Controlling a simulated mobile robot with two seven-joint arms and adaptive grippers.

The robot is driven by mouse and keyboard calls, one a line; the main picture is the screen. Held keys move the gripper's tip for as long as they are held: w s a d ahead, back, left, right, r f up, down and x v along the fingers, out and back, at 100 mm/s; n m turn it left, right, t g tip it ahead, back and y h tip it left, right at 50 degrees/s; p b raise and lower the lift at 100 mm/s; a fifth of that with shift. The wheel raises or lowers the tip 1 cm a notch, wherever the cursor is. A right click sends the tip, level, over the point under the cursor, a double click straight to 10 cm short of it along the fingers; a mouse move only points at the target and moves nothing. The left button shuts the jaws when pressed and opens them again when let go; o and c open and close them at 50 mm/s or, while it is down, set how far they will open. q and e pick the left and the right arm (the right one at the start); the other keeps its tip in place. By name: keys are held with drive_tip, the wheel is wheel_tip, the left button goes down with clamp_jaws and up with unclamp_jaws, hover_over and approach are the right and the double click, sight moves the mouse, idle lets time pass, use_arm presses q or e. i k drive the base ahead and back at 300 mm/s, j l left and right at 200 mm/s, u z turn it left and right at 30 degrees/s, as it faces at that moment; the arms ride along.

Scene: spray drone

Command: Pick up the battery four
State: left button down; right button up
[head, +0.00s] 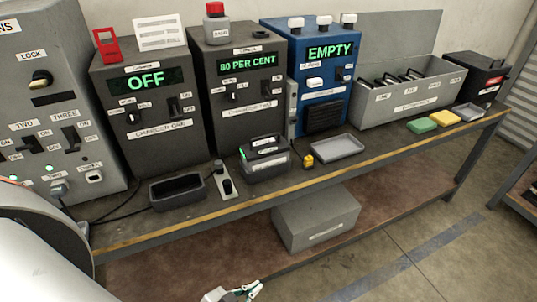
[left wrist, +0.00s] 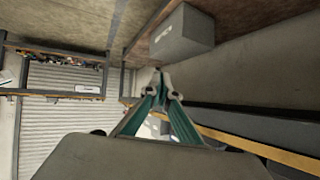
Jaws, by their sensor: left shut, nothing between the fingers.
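A grey rack (head: 410,98) stands toward the right of the bench, with several dark handled batteries (head: 392,80) in it. Its small front labels are too blurred to tell which is battery four. Another dark battery-like block (head: 265,158) with a handle and a green light sits at the middle front of the bench; its label is also unreadable. My left gripper (head: 246,293) is low in front of the bench, at the bottom edge of the head view, far from the rack. It is shut and empty, and its fingertips meet in the left wrist view (left wrist: 158,88). My right gripper is out of view.
The bench carries an OFF charger (head: 146,107), an 80 PER CENT charger (head: 245,80), a blue EMPTY unit (head: 323,72), a black tray (head: 178,192) and a grey tray (head: 337,147). A grey box (head: 316,220) sits on the lower shelf. The floor in front is clear.

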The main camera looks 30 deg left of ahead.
sight(257, 156)
drive_tip(key=u, duration=0.35)
drive_tip(key=i+l+u, duration=0.1)
drive_tip(key=u, duration=0.25)
drive_tip(key=l+u, duration=0.15)
drive_tip(key=u, duration=0.2)
drive_tip(key=i+l+u, duration=0.2)
drive_tip(key=l+u, duration=0.15)
drive_tip(key=l, duration=0.25)
drive_tip(key=i+l+u, duration=0.2)
drive_tip(key=k+l, duration=0.1)
